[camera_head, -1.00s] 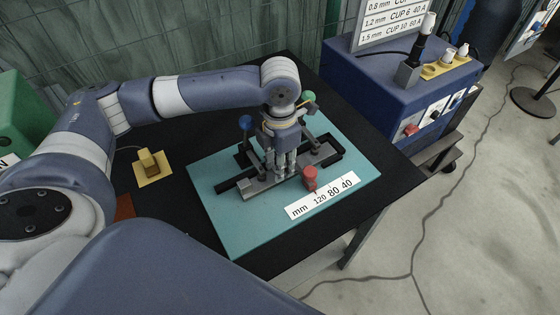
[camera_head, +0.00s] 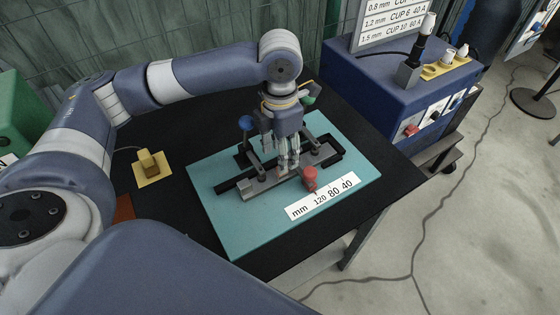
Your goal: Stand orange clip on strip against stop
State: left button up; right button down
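My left gripper (camera_head: 288,169) points down over the middle of the grey strip (camera_head: 262,186), which lies in a black frame on the teal board (camera_head: 225,226). Its fingers look close together. The gap between them is too small to read, so I cannot tell whether they hold anything. I cannot make out the orange clip for certain; it may be hidden at the fingers. A grey block (camera_head: 245,190) sits at the strip's left end; I cannot tell whether it is the stop. My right gripper is not in view.
A red knob (camera_head: 310,177) stands just right of the fingers, by a white millimetre scale (camera_head: 322,197). Blue (camera_head: 246,122) and green (camera_head: 308,98) knobs stand behind. A yellow block (camera_head: 148,161) is on the left. A blue machine (camera_head: 395,95) stands right of the black table.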

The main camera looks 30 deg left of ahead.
pick_arm(q)
notch_tip(320, 180, up, 7)
jog(key=shift+r, duration=0.15)
dwell(0.6)
